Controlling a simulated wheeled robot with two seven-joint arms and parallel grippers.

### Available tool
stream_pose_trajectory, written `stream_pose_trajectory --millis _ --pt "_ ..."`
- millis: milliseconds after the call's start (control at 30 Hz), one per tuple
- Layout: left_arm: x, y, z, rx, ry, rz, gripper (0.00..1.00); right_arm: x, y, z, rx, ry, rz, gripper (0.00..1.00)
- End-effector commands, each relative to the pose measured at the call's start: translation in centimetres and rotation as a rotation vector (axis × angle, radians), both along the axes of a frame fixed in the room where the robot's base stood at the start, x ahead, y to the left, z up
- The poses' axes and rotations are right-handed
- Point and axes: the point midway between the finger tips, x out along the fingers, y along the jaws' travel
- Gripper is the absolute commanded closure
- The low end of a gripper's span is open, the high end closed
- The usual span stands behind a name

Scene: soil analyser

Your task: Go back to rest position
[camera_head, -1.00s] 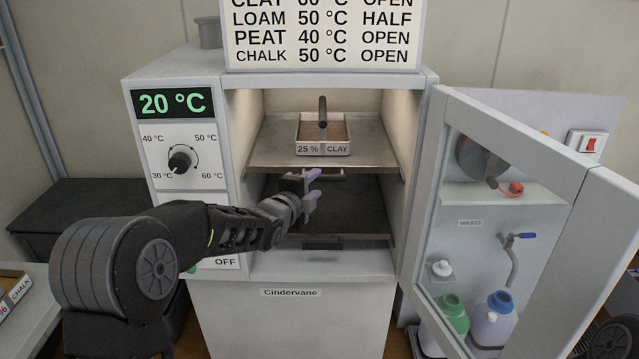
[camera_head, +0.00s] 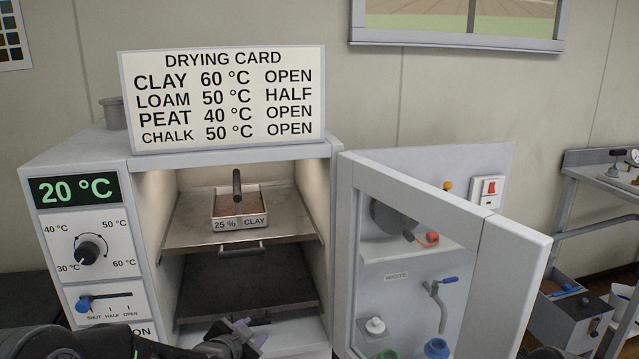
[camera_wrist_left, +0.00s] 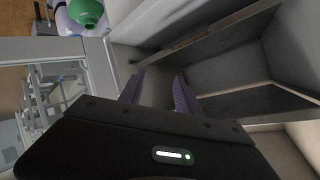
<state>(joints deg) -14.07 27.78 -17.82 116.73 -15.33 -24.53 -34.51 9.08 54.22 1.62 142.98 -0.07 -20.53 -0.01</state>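My left gripper (camera_head: 245,335) is low at the bottom edge of the head view, in front of the open oven chamber. In the left wrist view its two purple fingers (camera_wrist_left: 158,92) stand apart with nothing between them. The gripper is clear of the upper shelf's handle (camera_head: 242,248). The upper shelf (camera_head: 190,225) holds a small tray labelled 25 % CLAY (camera_head: 240,207), with an upright dark handle. A dark lower shelf (camera_head: 230,285) lies below. My right gripper is not in view.
The oven door (camera_head: 440,220) stands open to the right. Its display (camera_head: 77,190) reads 20 °C, and the knob (camera_head: 91,249) and blue slider (camera_head: 84,304) are below it. A drying card (camera_head: 222,100) stands on top. Bottles (camera_head: 436,348) and a tap (camera_head: 437,300) show behind the door glass.

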Motion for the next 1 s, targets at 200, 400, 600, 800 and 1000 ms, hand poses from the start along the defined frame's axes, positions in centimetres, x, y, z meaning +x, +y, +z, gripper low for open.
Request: stream_pose_trajectory --millis 200,400,600,800,1000 --pt "-11.8 -3.9 -13.9 -0.361 0.460 0.235 0.60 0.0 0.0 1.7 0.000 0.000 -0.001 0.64" --pt "-25.7 -7.0 -21.8 -0.541 0.849 0.471 0.60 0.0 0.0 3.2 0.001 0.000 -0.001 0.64" --pt "-36.4 -9.3 -24.1 -0.582 1.105 0.567 0.60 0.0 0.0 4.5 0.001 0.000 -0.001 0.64" --pt "-39.2 -9.6 -24.7 -0.604 1.179 0.606 0.60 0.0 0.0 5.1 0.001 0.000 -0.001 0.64" --pt "-39.0 -9.5 -24.8 -0.603 1.175 0.605 0.60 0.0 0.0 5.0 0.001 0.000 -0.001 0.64"
